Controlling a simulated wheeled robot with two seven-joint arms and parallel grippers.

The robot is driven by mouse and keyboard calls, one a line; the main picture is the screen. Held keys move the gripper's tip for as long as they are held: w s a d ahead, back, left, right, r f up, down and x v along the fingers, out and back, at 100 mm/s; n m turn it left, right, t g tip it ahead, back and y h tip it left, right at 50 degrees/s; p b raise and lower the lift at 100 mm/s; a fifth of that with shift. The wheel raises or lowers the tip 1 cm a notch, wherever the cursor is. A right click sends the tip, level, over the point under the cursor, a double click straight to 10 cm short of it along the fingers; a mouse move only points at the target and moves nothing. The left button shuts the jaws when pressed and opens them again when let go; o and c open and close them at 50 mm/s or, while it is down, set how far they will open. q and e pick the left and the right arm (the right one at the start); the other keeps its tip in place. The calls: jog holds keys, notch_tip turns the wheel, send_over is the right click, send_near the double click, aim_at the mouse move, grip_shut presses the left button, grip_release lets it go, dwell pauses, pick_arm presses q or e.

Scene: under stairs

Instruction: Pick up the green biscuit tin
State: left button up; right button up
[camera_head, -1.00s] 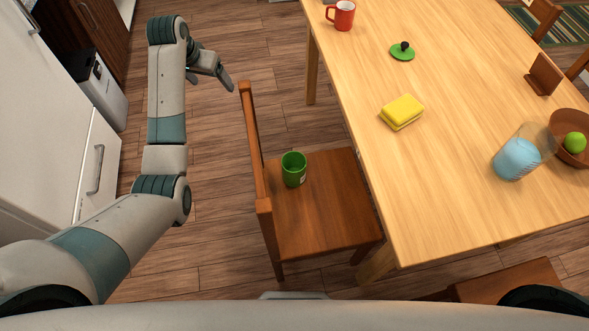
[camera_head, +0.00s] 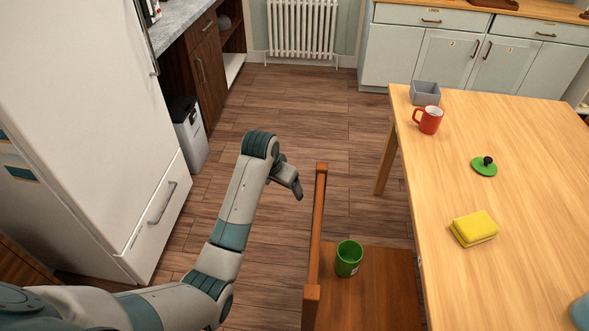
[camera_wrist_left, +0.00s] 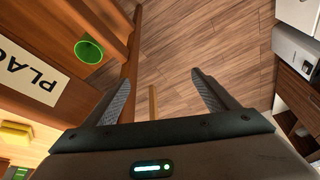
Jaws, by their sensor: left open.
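The green biscuit tin (camera_head: 348,259) is an upright, open-topped green cylinder with a small pale label. It stands on the wooden chair seat (camera_head: 375,296), close to the chair's backrest (camera_head: 316,235). In the left wrist view the tin (camera_wrist_left: 89,51) shows at the upper left, apart from the fingers. A green lid with a black knob (camera_head: 484,166) lies on the table. My left gripper (camera_head: 288,178) is open and empty, left of the backrest and farther back than the tin. Its two spread fingers show in the left wrist view (camera_wrist_left: 163,90). My right gripper is out of view.
The table (camera_head: 530,120) on the right holds a yellow sponge (camera_head: 474,228), a red mug (camera_head: 428,119) and a grey box (camera_head: 425,92). A white fridge (camera_head: 90,110) and a bin (camera_head: 190,133) stand at left. The floor between is clear. The wrist view shows a lettered card (camera_wrist_left: 32,76).

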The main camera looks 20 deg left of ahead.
pick_arm(q)
jog(key=s+f, duration=0.4)
jog(key=s, duration=0.8)
jog(key=s+d+f, duration=0.1)
jog(key=s+f, duration=0.2)
jog(key=s, duration=0.9)
jog(key=s+f, duration=0.4)
jog(key=s, duration=0.8)
jog(key=s+f+g, duration=0.1)
jog(key=s+f, duration=0.3)
jog(key=f, duration=1)
jog(key=s+f+g, duration=0.1)
jog(key=s+f, duration=0.2)
jog(key=f, duration=1)
jog(key=s+a+f+g, duration=0.1)
jog(key=s+a+f, duration=0.1)
jog(key=s+f, duration=1.2)
jog(key=s, duration=0.3)
jog(key=shift+a+f+y, duration=0.2)
jog(key=shift+a+y, duration=0.05)
jog(key=shift+y, duration=0.15)
jog(key=shift+c, duration=0.6)
